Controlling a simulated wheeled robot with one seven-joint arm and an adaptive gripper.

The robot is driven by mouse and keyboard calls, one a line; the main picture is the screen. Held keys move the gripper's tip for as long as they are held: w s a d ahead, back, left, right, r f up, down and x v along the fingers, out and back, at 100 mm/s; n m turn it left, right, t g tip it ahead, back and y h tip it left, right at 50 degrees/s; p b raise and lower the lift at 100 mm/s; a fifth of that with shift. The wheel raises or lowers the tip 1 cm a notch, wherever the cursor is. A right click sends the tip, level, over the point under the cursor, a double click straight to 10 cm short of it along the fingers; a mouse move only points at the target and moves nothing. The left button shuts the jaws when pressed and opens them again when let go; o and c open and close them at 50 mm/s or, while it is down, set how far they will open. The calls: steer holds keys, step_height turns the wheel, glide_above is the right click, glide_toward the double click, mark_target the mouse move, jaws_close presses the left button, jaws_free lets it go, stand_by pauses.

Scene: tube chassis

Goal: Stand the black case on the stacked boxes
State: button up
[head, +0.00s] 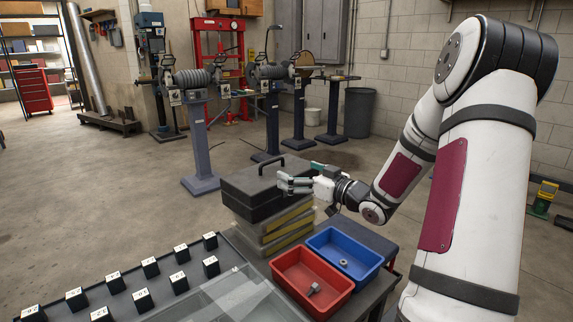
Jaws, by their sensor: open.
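The black case (248,185) has a handle on its top and is at the middle of the head view. It appears level, with the handle up, and rests on the stacked boxes (272,230), which are grey with yellowish sides. My gripper (281,183) is open, with its fingers pointing left at the right side of the case. The fingers overlap the case in the picture, and I cannot tell whether they touch it. My gripper hides part of the case's right side.
A red bin (311,297) and a blue bin (343,261), each with a small metal part inside, stand right of the stack. Several black numbered blocks (144,300) are at the lower left. Pedestal machines (197,140) stand on the floor behind.

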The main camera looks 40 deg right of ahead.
steer(key=s+a+g, duration=0.5)
steer(key=s+a, duration=0.4)
steer(key=s, duration=0.3)
steer(key=s+a+r+m+g+h, duration=0.1)
steer(key=s+a+g, duration=0.5)
steer(key=s+a, duration=0.4)
steer(key=s+a+g+h, duration=0.1)
steer(key=s+a+g, duration=0.5)
steer(key=s+a, duration=0.4)
steer(key=s, duration=0.6)
steer(key=shift+s+r, duration=0.25)
steer(key=shift+r, duration=0.15)
step_height(320, 180, up, 27)
steer(key=t+p, duration=0.3)
steer(key=p, duration=2.2)
steer(key=shift+d+p, duration=0.25)
steer(key=shift+p, duration=0.05)
